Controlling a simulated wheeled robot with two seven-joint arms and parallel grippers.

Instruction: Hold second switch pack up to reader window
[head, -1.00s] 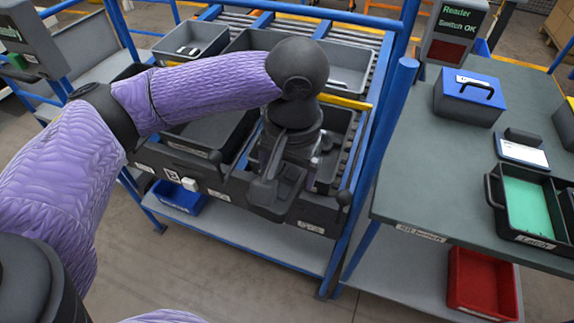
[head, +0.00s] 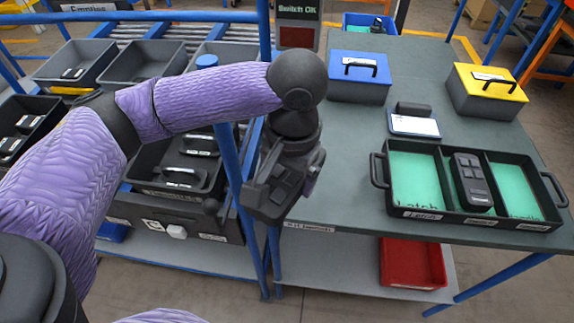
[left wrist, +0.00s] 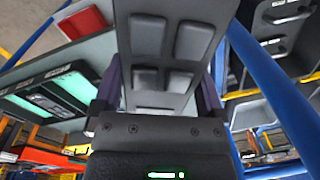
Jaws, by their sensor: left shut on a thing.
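My left gripper (head: 272,192) is shut on a dark switch pack (head: 284,178) in front of the kit bench's left edge. In the left wrist view the pack (left wrist: 165,50) shows its face with grey buttons close to the camera; my fingers are mostly hidden. The reader (head: 297,12) stands at the bench's far left corner, cut by the top edge, with "Switch OK" on its screen. Its dark red window (head: 296,38) is below the screen, well beyond the held pack. Another switch pack (head: 472,182) lies in the middle compartment of the black kit tray (head: 450,222).
The bench (head: 345,190) also bears a blue-lidded box (head: 359,78), a yellow-lidded box (head: 487,92) and a small device (head: 414,122). A blue post (head: 234,175) stands left of my gripper, beside black bins (head: 150,190). A red bin (head: 412,263) is underneath the bench.

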